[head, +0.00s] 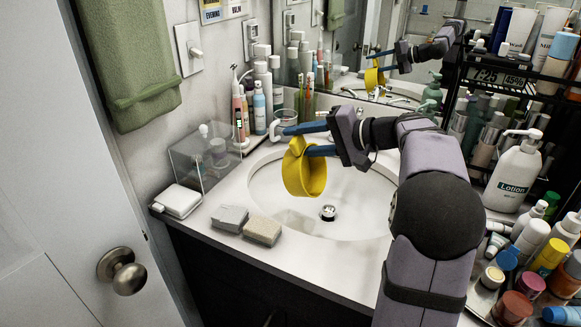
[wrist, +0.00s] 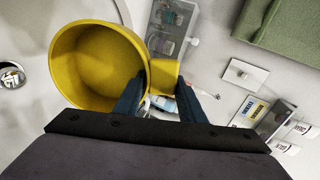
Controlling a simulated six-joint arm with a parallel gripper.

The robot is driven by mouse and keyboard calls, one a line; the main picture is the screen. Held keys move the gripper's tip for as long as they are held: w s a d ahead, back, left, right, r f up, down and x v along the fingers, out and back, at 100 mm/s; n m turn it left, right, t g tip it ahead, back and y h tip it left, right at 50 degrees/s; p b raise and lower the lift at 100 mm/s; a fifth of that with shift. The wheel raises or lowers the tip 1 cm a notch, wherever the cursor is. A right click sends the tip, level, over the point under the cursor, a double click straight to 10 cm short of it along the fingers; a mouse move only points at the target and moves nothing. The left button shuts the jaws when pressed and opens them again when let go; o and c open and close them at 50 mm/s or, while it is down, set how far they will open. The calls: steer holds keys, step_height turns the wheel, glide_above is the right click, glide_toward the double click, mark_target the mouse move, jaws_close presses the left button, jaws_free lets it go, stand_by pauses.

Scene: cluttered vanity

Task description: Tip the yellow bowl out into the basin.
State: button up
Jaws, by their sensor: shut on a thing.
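The yellow bowl (head: 304,173) hangs tipped on its side above the left part of the white basin (head: 365,215). My gripper (head: 296,139) is shut on the bowl's side, its blue fingers around a short yellow tab or handle. In the wrist view the bowl (wrist: 92,62) shows its round mouth, left of my gripper (wrist: 165,85). The part of its inside that shows looks bare. The basin shows only its drain (head: 328,213) and no loose contents. The basin's far side is partly hidden by the bowl and my arm.
A grey sponge (head: 230,218) and a tan one (head: 262,230) lie on the counter's front edge. A clear box (head: 205,160), bottles and a cup (head: 284,124) stand left of the basin. A lotion bottle (head: 514,175) and many jars crowd the right. A mirror is behind.

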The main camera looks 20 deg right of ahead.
steer(key=shift+w+a, duration=0.2)
steer(key=shift+g+p, duration=0.3)
steer(key=shift+w+a+r+h+p, duration=0.2)
steer(key=shift+w+a+h+p, duration=0.2)
steer(key=shift+p, duration=0.65)
steer(key=shift+w+a+f+g+h+p, duration=1.05)
steer(key=shift+g+p, duration=0.25)
steer(key=shift+p, duration=2.6)
steer(key=shift+w+r+p, duration=0.1)
steer(key=shift+r+p, duration=0.15)
steer(key=shift+p, duration=0.25)
